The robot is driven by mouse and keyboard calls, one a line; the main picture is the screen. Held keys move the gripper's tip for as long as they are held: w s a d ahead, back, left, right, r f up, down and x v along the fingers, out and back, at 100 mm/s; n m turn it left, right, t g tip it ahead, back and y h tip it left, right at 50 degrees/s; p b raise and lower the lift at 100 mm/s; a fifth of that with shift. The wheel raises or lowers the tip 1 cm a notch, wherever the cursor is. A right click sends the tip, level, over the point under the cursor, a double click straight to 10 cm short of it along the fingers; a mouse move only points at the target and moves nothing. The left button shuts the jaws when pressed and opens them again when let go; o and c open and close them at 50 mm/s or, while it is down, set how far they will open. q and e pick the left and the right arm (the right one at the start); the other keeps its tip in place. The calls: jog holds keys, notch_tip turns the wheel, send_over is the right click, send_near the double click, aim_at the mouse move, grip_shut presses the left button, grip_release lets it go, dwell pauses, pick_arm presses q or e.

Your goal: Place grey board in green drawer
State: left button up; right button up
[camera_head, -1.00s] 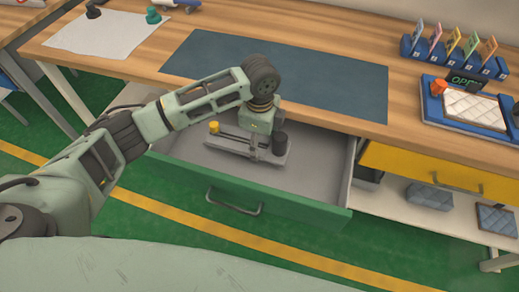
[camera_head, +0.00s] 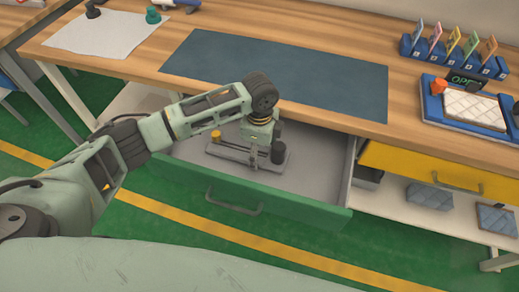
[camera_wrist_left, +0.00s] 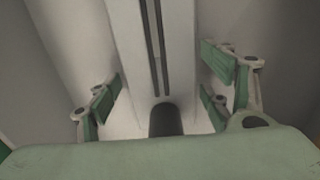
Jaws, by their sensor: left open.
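The grey board (camera_head: 228,153) lies inside the open green drawer (camera_head: 290,212), near its middle. It carries a yellow knob (camera_head: 216,135) at its left end and a black cylinder (camera_head: 278,153) at its right end. My left gripper (camera_head: 256,158) points down over the board's middle, its fingertips partly hidden. In the left wrist view the open fingers (camera_wrist_left: 165,95) stand on both sides of the slotted board (camera_wrist_left: 150,45), with gaps beside it. The black cylinder also shows there (camera_wrist_left: 165,120). My right gripper is not in view.
The wooden tabletop (camera_head: 420,115) with a dark blue mat (camera_head: 290,75) overhangs the drawer's back. The drawer floor right of the board is clear. Card holders and a blue tray (camera_head: 435,107) stand on the tabletop.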

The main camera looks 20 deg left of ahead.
pick_arm(q)
notch_tip(320, 180, up, 12)
jog(key=shift+r, duration=0.2)
dwell(0.4)
